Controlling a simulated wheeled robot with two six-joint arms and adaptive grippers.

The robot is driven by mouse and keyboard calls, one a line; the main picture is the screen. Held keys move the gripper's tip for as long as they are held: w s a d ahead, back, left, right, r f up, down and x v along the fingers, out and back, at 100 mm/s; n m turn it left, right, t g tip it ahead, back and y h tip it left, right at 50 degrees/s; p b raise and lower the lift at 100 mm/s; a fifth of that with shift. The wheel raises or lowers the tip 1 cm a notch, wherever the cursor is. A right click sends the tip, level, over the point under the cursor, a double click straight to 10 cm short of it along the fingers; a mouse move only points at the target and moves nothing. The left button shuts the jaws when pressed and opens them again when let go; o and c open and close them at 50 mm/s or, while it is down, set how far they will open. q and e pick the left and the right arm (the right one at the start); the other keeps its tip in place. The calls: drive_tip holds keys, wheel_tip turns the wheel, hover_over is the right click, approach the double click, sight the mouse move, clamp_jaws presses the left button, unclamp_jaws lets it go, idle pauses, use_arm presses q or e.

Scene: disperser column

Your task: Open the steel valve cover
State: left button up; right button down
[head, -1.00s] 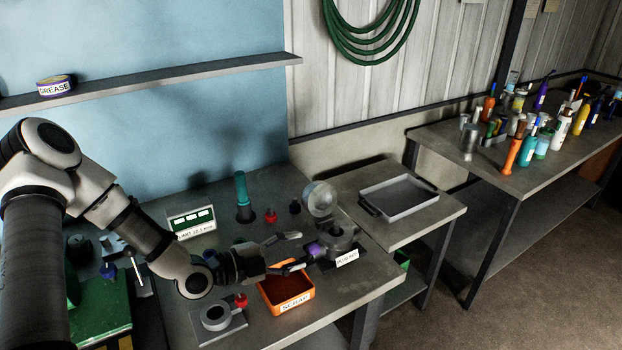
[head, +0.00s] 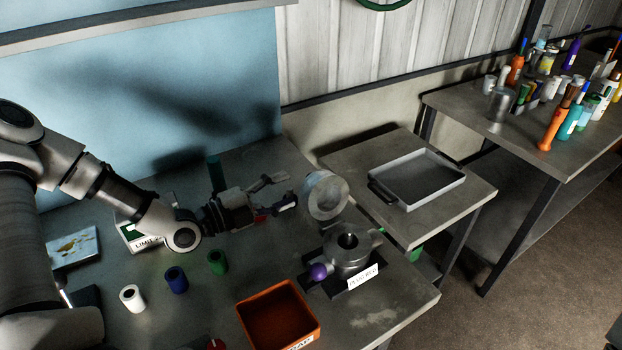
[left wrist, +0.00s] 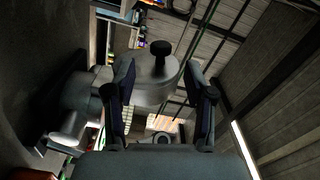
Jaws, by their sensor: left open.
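The steel valve cover (head: 325,195) is a round grey disc. It stands raised on edge behind the steel valve body (head: 350,252), whose top shows a dark round opening. A purple ball knob (head: 318,271) sticks out at the body's left. My left gripper (head: 287,191) is open and empty, just left of the cover, its fingers pointing toward it. In the left wrist view, a round grey piece with a black knob (left wrist: 160,48), seemingly the cover, lies beyond the open fingers (left wrist: 158,75). Contact cannot be told. My right gripper is not in view.
An orange scrap bin (head: 279,318) stands in front of the valve. White, blue and green (head: 217,262) cylinders stand to the left. A grey tray (head: 416,180) lies on the side table. A bench at right holds several bottles.

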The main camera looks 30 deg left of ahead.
sight(312, 179)
use_arm(q)
drive_tip(key=x, duration=0.7)
drive_tip(key=shift+w+d+b, duration=0.25)
drive_tip(key=shift+w+b, duration=0.05)
drive_tip(key=shift+b, duration=0.1)
drive_tip(key=shift+r, duration=0.1)
clamp_jaws()
